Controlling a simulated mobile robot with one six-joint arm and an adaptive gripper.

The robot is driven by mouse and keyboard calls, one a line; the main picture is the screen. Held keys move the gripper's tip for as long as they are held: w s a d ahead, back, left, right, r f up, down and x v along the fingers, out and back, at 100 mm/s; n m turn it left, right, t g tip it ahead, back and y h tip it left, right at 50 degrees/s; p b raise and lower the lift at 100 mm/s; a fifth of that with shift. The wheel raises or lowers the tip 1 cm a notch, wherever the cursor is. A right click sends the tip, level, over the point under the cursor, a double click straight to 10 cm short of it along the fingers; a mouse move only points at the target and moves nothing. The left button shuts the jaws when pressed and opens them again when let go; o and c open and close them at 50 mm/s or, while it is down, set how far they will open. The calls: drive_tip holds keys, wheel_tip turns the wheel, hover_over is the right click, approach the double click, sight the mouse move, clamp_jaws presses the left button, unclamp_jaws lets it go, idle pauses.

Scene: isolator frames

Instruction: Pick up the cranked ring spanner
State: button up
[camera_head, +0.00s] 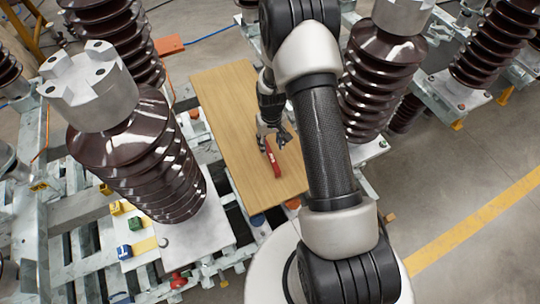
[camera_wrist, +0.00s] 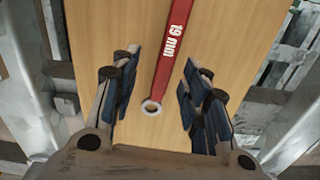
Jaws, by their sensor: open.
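The cranked ring spanner (camera_wrist: 173,50) is red with white "19 mm" lettering and a pale metal ring at its near end. It lies on a wooden board (camera_wrist: 105,20). In the head view the spanner (camera_head: 273,164) shows as a short red bar on the board (camera_head: 235,95), its far part hidden by my gripper. My gripper (camera_head: 272,140) is over the spanner. In the wrist view my gripper (camera_wrist: 160,88) is open, with one finger on each side of the red shaft and apart from it. The spanner's other end is out of the wrist view.
Large brown ribbed insulators (camera_head: 140,150) stand left of the board, and another (camera_head: 378,80) stands to its right. Small coloured blocks (camera_head: 130,223) sit at the lower left. A red-orange flat piece (camera_head: 169,45) lies beyond. Bare board surrounds the spanner.

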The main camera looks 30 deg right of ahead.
sight(270, 153)
drive_tip(key=f, duration=0.1)
drive_tip(key=f+b, duration=0.1)
drive_tip(key=f, duration=0.1)
drive_tip(key=s+a+f, duration=0.1)
drive_tip(key=shift+f+b, duration=0.15)
drive_tip(key=shift+b, duration=0.2)
drive_tip(key=shift+w+f, duration=0.1)
drive_tip(key=shift+f, duration=0.4)
drive_tip(key=shift+d, duration=0.1)
drive_tip(key=shift+r, duration=0.1)
clamp_jaws()
